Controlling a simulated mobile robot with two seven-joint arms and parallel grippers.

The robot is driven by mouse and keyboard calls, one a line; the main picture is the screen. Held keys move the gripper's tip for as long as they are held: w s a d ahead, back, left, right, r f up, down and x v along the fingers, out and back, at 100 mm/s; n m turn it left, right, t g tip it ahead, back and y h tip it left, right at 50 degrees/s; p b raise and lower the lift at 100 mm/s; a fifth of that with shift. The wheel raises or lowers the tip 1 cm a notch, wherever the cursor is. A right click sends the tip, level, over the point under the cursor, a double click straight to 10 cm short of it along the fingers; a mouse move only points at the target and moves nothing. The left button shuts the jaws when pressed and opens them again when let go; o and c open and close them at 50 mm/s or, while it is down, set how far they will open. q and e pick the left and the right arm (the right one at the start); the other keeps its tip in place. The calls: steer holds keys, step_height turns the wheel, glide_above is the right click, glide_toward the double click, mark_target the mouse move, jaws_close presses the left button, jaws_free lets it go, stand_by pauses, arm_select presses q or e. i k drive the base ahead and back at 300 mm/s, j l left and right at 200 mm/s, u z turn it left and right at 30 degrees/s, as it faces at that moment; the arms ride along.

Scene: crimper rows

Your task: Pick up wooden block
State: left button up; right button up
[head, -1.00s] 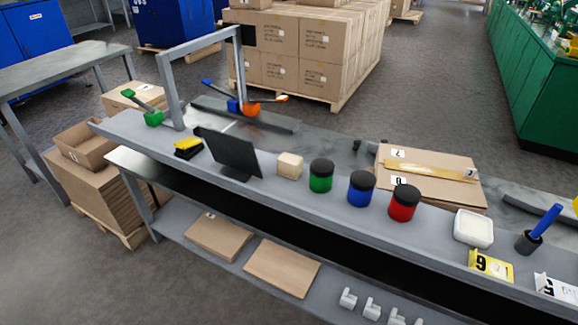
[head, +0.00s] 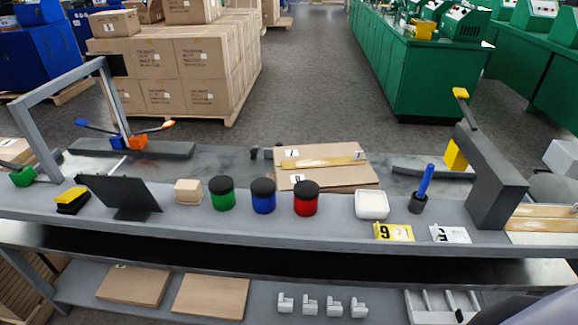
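The wooden block (head: 188,192) is a small pale beige block with rounded edges. It sits on the upper grey shelf, left of the middle in the head view. It stands between the black tilted panel (head: 118,194) on its left and the green jar with a black lid (head: 222,194) on its right, apart from both. Nothing covers it. Neither of my grippers shows in the head view.
Blue (head: 263,197) and red (head: 306,199) jars, a white dish (head: 371,204) and a blue-handled tool in a dark cup (head: 420,190) stand along the shelf to the right. A grey frame (head: 110,95) rises at left. Flat boards (head: 210,297) lie on the lower shelf.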

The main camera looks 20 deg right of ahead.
mark_target(187, 191)
steer(key=i+l+z, duration=0.15)
steer(key=z, duration=0.25)
steer(key=i+l+z, duration=0.2)
steer(key=z, duration=0.15)
steer(key=i+l, duration=0.05)
steer(key=l, duration=0.05)
